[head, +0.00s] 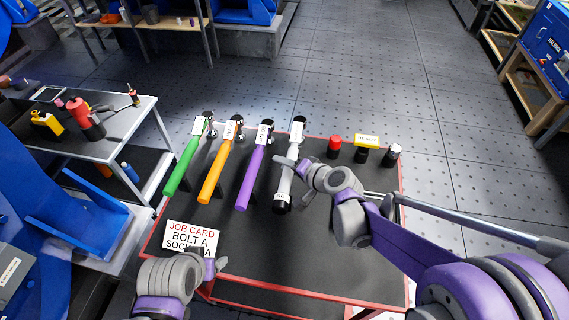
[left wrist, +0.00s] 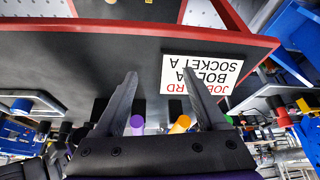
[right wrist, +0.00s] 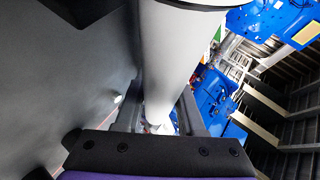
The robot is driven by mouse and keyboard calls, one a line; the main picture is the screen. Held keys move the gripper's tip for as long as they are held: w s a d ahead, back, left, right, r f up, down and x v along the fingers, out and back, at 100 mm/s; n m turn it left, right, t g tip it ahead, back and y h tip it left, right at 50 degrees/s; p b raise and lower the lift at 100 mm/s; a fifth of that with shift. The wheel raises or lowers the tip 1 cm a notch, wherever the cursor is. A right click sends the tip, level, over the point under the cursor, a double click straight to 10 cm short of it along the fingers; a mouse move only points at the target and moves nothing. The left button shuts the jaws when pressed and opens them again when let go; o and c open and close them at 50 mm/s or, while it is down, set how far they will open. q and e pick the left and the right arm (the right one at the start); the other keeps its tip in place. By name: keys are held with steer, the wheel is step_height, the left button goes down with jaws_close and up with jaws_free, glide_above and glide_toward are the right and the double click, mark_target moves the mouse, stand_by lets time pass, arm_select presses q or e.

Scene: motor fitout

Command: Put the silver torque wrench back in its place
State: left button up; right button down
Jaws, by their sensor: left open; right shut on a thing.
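The silver torque wrench (head: 284,188) is at the right end of a row of wrenches on the red-edged cart, its head pointing away and a white tag near the head. My right gripper (head: 292,164) is shut on its shaft. In the right wrist view the pale cylinder of the wrench (right wrist: 175,55) passes between the fingers (right wrist: 160,105). I cannot tell whether the wrench touches its support. My left gripper (head: 218,264) is open and empty near the cart's front left; its spread fingers show in the left wrist view (left wrist: 158,76).
Green (head: 184,164), orange (head: 215,178) and purple (head: 250,178) wrenches lie left of the silver one. A red-capped socket (head: 333,146) and two dark ones stand right. A job card (head: 191,238) is at front left. The cart's front right is bare.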

arm_select(q)
steer(key=shift+s+f+b, duration=0.2)
steer(key=shift+f+b, duration=1.05)
steer(key=shift+f, duration=0.05)
arm_select(e)
steer(key=shift+f, duration=1.5)
steer(key=shift+c, duration=2.2)
jaws_free()
arm_select(q)
steer(key=shift+r+p, duration=0.6)
arm_select(e)
steer(key=v, duration=1)
steer(key=shift+s+d+r, duration=0.15)
steer(key=shift+s+d, duration=0.1)
steer(key=shift+s, duration=0.1)
